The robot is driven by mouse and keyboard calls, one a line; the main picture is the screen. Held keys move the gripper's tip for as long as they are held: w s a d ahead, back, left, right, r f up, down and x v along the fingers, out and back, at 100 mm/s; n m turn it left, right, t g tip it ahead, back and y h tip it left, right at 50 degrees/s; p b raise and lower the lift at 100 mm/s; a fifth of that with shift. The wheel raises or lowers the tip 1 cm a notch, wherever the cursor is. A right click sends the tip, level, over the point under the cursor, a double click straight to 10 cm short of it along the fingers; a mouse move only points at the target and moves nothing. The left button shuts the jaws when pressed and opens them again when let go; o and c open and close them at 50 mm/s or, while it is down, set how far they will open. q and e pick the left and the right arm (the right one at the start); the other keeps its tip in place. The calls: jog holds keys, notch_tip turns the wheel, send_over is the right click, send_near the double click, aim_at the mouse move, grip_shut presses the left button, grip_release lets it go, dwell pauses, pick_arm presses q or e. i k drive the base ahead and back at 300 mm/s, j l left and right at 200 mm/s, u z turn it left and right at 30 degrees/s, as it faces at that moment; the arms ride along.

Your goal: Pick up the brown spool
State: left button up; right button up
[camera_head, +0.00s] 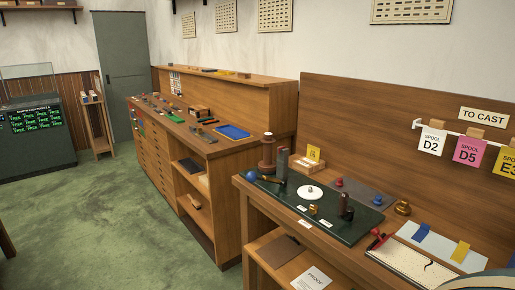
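A brown spool (267,154) stands upright at the far left end of the near workbench (258,190). It has a narrow upper part and a wider base. A dark grey upright block (282,162) stands just to its right, and a blue ball-shaped knob (251,176) is in front of it. Neither of my grippers is in view, and nothing is seen touching the spool.
A dark green board (290,200) carries a white disc (311,192) and a dark brown upright cylinder (344,205). A brass piece (402,208) sits to the right. Tagged cards hang on the back panel. Green floor (120,215) is open at left.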

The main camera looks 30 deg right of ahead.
aim_at(267, 165)
jog(key=i+j+z, duration=0.1)
jog(key=i+z, duration=0.25)
jog(key=i+j+z, duration=0.15)
jog(key=i+z, duration=0.25)
jog(key=i+j+z, duration=0.55)
jog(key=z, duration=0.15)
jog(key=i+j+z, duration=0.15)
jog(key=j+z, duration=0.25)
jog(key=i+j+z, duration=0.1)
jog(key=j+z, duration=0.25)
jog(key=i+j+z, duration=0.1)
jog(key=j+z, duration=0.85)
jog(key=j, duration=0.25)
jog(key=k+j+z, duration=0.2)
jog(key=j, duration=0.3)
jog(key=i, duration=0.1)
